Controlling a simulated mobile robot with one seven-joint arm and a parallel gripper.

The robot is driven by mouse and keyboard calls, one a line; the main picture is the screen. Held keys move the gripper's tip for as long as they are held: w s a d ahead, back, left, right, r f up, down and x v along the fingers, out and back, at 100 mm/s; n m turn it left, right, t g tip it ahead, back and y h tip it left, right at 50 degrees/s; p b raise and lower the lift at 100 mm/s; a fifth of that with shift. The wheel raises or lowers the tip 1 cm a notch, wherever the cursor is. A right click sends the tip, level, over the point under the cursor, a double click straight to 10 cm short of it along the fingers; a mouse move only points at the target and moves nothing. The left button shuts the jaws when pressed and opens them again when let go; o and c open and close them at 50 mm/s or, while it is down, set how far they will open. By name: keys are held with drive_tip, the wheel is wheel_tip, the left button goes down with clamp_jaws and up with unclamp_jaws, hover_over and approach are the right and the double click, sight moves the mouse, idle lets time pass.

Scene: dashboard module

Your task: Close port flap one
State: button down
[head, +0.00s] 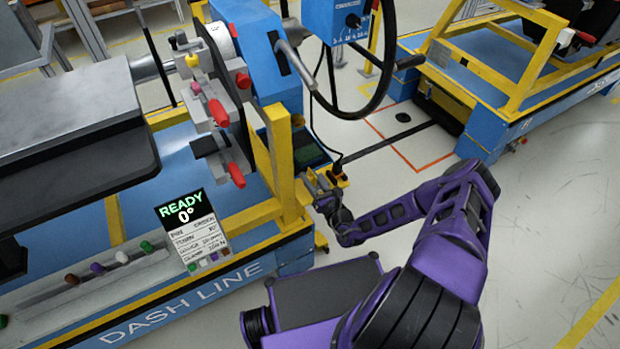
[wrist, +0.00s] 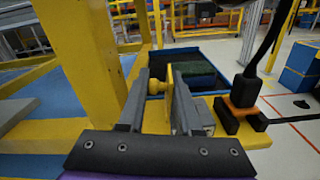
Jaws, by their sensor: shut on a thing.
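A thin upright yellow plate (wrist: 170,85), which looks like the port flap, stands between the two grey fingers of my gripper (wrist: 163,105) in the wrist view. My gripper is shut on it. No "one" label is readable.
A black plug (wrist: 246,90) with an orange collar and cable sits close to the right of my gripper. A yellow post (wrist: 85,50) stands close on the left. A blue-rimmed tray (wrist: 190,52) lies beyond. A steering wheel (head: 375,75) hangs above. Floor right of the bench is open.

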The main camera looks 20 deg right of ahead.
drive_tip(key=m, duration=0.1)
drive_tip(key=d+m+b, duration=0.1)
drive_tip(key=m, duration=0.1)
drive_tip(key=d+m, duration=0.1)
drive_tip(key=m, duration=0.1)
drive_tip(key=shift+w+f+b, duration=0.2)
drive_tip(key=shift+f+b, duration=0.1)
drive_tip(key=m, duration=0.1)
drive_tip(key=m+b, duration=0.1)
drive_tip(key=d+m, duration=0.1)
drive_tip(key=shift+w+f+m, duration=0.15)
drive_tip(key=shift+f+m, duration=0.15)
drive_tip(key=shift+w+d+f+m+b, duration=0.1)
drive_tip(key=shift+d+f+m+b, duration=0.2)
drive_tip(key=shift+m, duration=0.35)
drive_tip(key=shift+d+m+b, duration=0.1)
drive_tip(key=shift+m+b, duration=0.25)
drive_tip(key=shift+m, duration=0.3)
drive_tip(key=c, duration=0.7)
unclamp_jaws()
drive_tip(key=shift+d, duration=0.1)
